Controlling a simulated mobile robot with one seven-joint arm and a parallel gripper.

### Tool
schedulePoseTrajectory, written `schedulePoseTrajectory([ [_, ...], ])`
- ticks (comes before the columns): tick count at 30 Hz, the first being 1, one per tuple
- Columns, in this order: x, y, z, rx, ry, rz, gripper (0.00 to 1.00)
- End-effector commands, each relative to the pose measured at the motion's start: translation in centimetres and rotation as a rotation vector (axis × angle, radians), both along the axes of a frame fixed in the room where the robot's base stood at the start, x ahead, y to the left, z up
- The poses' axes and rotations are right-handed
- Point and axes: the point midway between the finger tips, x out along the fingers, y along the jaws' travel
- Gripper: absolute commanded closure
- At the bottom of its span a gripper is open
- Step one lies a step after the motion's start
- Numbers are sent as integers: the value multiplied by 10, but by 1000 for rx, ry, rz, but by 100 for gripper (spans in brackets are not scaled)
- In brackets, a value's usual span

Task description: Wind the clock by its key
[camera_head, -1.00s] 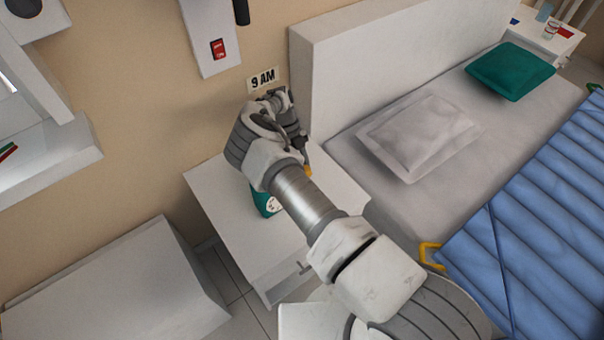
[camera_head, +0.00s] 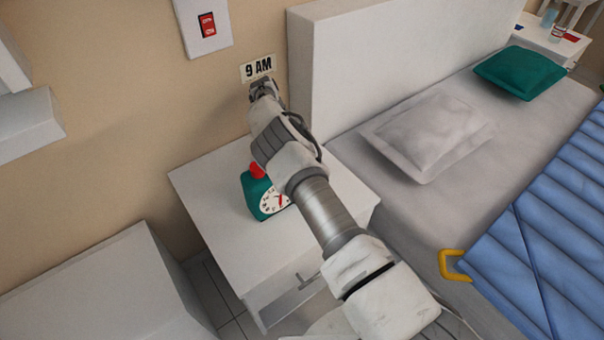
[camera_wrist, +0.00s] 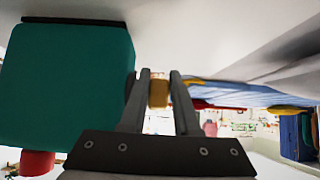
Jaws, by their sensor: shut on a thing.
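The green alarm clock (camera_head: 254,197) stands upright on the white nightstand, with a white round face, a red hand and a red button on top. In the wrist view the clock (camera_wrist: 65,85) fills the left side, upside down, its red button at the bottom. My gripper (camera_wrist: 159,80) is beside the clock, its two grey fingers shut on a small golden key (camera_wrist: 158,94). A dark round part of the clock shows just behind the left finger. In the head view my arm hides the fingertips and the key.
The nightstand (camera_head: 215,178) is otherwise clear around the clock. The bed headboard (camera_head: 340,60) is close on the right, and the wall with a "9 AM" sign (camera_head: 258,68) is behind. A grey pillow (camera_head: 428,137) lies on the bed.

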Motion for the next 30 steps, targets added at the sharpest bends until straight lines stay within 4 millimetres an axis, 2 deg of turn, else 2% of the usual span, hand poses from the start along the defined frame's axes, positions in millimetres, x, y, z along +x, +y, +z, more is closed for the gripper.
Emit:
schedulePoseTrajectory([
  [1, 0, 1, -5, -3, 8, 1, 100],
  [22, -2, 1, -1, -19, 37, 0, 100],
  [23, -2, 1, -1, -19, 37, 0, 68],
  [24, -2, 1, -1, -19, 37, 0, 61],
  [25, -2, 1, -1, -18, 36, 0, 57],
  [30, -1, 0, -1, -19, 35, 0, 57],
])
